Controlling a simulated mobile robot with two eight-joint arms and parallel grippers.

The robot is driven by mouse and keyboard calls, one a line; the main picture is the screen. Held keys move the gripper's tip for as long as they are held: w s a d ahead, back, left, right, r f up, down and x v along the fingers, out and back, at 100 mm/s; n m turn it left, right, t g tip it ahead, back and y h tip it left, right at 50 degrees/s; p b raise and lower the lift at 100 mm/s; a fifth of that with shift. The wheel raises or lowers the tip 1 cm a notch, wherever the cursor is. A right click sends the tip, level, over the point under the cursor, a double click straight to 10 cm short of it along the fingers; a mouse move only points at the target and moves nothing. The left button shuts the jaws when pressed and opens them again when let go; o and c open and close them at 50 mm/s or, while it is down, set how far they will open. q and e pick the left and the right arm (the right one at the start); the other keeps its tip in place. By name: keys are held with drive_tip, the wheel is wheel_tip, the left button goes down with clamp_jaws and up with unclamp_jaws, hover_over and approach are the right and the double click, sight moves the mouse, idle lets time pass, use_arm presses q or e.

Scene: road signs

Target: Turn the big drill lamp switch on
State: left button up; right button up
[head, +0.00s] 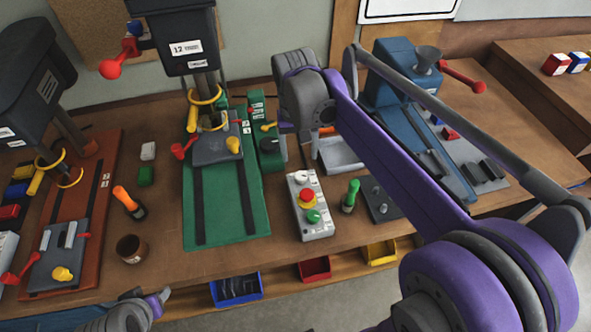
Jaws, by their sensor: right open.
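The larger drill press in the middle has a dark head (188,45) with white labels and stands on a green base (228,215). A green box (269,152) and a narrow green labelled strip (256,105) sit along the base's right side. A small yellow lever (268,127) shows there. I cannot tell which part is the lamp switch, or its state. My right gripper (298,148) is open and points down just right of the green box, with no clear contact. Part of my left arm shows at the bottom left; its gripper's jaws are not clear.
A second dark drill (35,75) on a red base stands left. A blue machine (390,75) stands right, partly behind my right arm.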

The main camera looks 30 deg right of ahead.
sight(301, 175)
drive_tip(key=f, duration=0.8)
drive_tip(key=shift+s+d+f, duration=0.1)
drive_tip(key=shift+d+f, duration=0.1)
drive_tip(key=shift+f, duration=0.05)
clamp_jaws()
